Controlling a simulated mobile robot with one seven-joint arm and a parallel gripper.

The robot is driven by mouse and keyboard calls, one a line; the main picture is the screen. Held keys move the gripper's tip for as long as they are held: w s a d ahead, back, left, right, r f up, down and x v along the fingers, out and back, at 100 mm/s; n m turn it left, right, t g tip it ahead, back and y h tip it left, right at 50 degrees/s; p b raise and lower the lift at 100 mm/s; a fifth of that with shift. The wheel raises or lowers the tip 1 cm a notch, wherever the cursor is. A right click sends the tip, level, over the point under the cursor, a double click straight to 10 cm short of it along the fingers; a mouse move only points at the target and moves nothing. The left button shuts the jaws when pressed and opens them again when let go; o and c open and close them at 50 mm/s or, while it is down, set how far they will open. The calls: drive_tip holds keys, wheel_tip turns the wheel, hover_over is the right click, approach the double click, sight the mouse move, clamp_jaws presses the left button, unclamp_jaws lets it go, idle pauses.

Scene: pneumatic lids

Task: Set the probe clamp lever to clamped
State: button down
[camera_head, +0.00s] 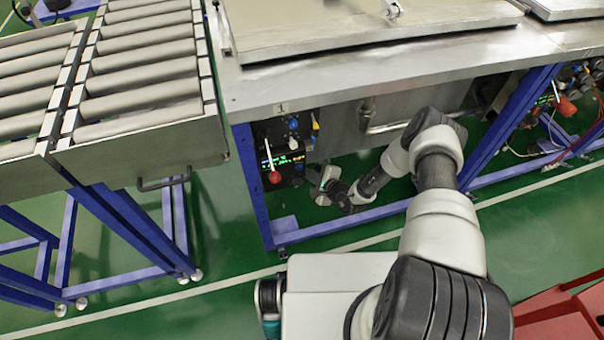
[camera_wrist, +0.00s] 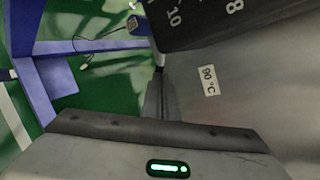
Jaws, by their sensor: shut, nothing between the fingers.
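A lever with a pale rod and a red ball knob (camera_head: 274,177) hangs down in front of the control panel (camera_head: 285,155) under the bench. I cannot tell whether it is the probe clamp lever or whether it is clamped. My gripper (camera_head: 316,178) is shut and empty, low and just right of the panel, apart from the red knob. In the wrist view its body fills the bottom and its narrow fingers (camera_wrist: 160,98) point up the picture. A black part with white numbers (camera_wrist: 200,18) is at the top right, close to the fingers. No red knob shows there.
A steel bench top (camera_head: 260,88) overhangs the panel. A blue frame leg (camera_head: 251,185) stands left of it, and a pipe (camera_head: 368,115) runs right of it. A 90 °C label (camera_wrist: 209,80) is on a grey surface. A roller conveyor (camera_head: 140,100) is at left.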

drive_tip(key=shift+w+a, duration=0.2)
drive_tip(key=shift+a, duration=0.1)
